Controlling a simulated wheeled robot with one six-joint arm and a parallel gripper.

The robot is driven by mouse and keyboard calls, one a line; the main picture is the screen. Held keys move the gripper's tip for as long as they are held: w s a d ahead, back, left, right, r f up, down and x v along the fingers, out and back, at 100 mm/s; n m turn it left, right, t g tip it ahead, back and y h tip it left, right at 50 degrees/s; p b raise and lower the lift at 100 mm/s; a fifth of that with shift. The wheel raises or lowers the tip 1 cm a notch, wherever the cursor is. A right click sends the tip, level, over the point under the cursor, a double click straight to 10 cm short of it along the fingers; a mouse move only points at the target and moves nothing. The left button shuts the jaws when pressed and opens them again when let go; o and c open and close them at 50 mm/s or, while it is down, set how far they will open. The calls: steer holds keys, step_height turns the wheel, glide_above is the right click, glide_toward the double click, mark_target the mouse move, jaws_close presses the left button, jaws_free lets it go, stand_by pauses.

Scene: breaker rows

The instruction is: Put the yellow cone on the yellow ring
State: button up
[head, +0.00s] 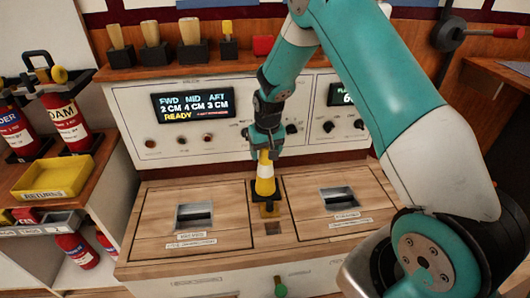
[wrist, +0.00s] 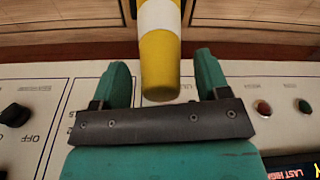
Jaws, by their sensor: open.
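The yellow cone (head: 265,184), with a white band, stands upright on a dark base on the wooden top, between two panels with recessed handles. In the wrist view the cone (wrist: 160,62) shows between the two green fingers, with gaps on both sides. My gripper (head: 266,156) is open around the cone's upper end, pointing down; it also shows in the wrist view (wrist: 163,75). No ring is clear elsewhere.
A control panel (head: 180,106) with displays and knobs rises behind the wooden top. A shelf above it holds wooden-handled blocks (head: 190,38). A yellow returns tray (head: 52,179) and red extinguishers (head: 68,122) stand at the left. The left panel (head: 160,215) is mostly bare.

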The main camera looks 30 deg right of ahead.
steer(key=r, duration=0.3)
steer(key=r+p, duration=0.1)
steer(key=r, duration=0.3)
steer(key=s+r+p, duration=0.1)
steer(key=r, duration=0.2)
steer(key=shift+s+a+r, duration=0.1)
steer(key=shift+a+r, duration=0.05)
steer(key=shift+r, duration=0.25)
steer(key=s+a+r+n+y, duration=0.2)
steer(key=s+a+r+n, duration=0.1)
steer(key=s+a+r, duration=0.5)
steer(key=s+a+r+n+y, duration=0.1)
steer(key=s+a+r+n, duration=0.2)
steer(key=s+a+r, duration=0.45)
steer(key=s+a+n+g+y, duration=0.1)
steer(key=s+a+n, duration=0.2)
steer(key=s, duration=1.2)
steer(key=shift+a+r, duration=0.25)
